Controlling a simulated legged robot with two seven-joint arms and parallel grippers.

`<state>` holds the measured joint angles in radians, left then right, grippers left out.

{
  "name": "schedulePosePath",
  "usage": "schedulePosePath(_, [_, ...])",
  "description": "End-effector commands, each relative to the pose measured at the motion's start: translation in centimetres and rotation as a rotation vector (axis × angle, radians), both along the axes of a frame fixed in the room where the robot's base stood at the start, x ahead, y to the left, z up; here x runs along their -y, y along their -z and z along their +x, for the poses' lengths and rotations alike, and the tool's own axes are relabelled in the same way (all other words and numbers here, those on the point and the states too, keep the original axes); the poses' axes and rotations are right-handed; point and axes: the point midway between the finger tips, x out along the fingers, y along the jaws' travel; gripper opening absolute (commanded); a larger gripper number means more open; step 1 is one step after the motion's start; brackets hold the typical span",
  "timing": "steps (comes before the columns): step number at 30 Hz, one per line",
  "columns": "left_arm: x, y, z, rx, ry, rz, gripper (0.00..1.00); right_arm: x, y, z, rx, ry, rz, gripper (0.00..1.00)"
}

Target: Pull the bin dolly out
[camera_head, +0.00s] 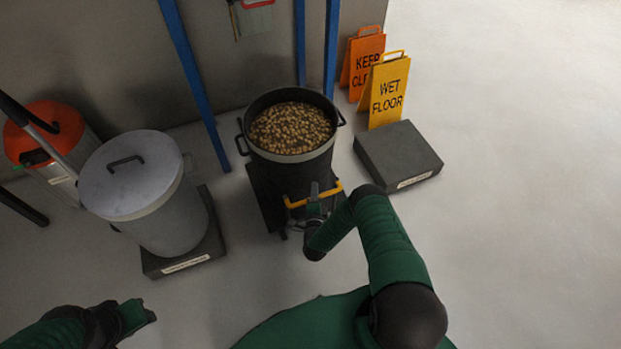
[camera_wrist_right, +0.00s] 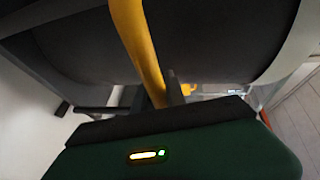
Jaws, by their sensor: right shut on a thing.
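The bin dolly (camera_head: 262,200) is a dark wheeled base with a yellow handle (camera_head: 318,196) at its front. A black bin (camera_head: 285,172) with a pale band and side handles stands upright on it, filled with round brown pieces (camera_head: 290,127). My right gripper (camera_head: 315,199) is shut on the yellow handle, which also crosses between its fingers in the right wrist view (camera_wrist_right: 143,50). The dolly's wheels are mostly hidden by the bin and my arm. My left gripper (camera_head: 140,315) is at the lower left, away from the dolly; its fingers are not clear.
A lidded grey bin (camera_head: 150,215) stands on a dark platform (camera_head: 205,240) to the left. Blue posts (camera_head: 195,80) rise behind the black bin. An empty dark platform (camera_head: 397,158) and "WET FLOOR" sign (camera_head: 388,95) stand right. Pale floor (camera_head: 520,200) is clear farther right.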

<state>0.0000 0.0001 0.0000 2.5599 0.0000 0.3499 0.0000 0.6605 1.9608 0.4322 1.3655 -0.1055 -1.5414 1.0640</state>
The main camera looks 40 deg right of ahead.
Motion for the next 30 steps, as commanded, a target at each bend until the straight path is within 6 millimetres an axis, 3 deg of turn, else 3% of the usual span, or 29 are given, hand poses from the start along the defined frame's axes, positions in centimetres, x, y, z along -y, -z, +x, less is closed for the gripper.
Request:
schedulePosePath(7, [0.0, -1.0, 0.0, 0.000, 0.000, 0.000, 0.36, -0.9, 0.3, -1.9, -0.009, -0.008, 0.009, 0.00])
schedulePosePath(21, [0.0, -1.1, 0.0, 0.000, 0.000, 0.000, 0.36, -1.1, 0.5, -2.2, -0.009, -0.010, 0.010, 0.00])
schedulePosePath(22, [0.0, -1.1, 0.0, 0.000, 0.000, 0.000, 0.36, -1.1, 0.5, -2.2, -0.009, -0.010, 0.010, 0.19])
schedulePosePath(24, [0.0, -1.1, 0.0, 0.000, 0.000, 0.000, 0.36, -1.0, 0.4, -2.2, -0.007, -0.009, 0.009, 0.28])
schedulePosePath(27, [0.0, -1.1, 0.0, 0.000, 0.000, 0.000, 0.36, -0.9, 0.3, -2.2, -0.005, -0.006, 0.006, 0.38])
schedulePosePath(30, [0.0, -1.1, 0.0, 0.000, 0.000, 0.000, 0.36, -0.8, 0.2, -2.2, -0.003, -0.004, 0.005, 0.38])
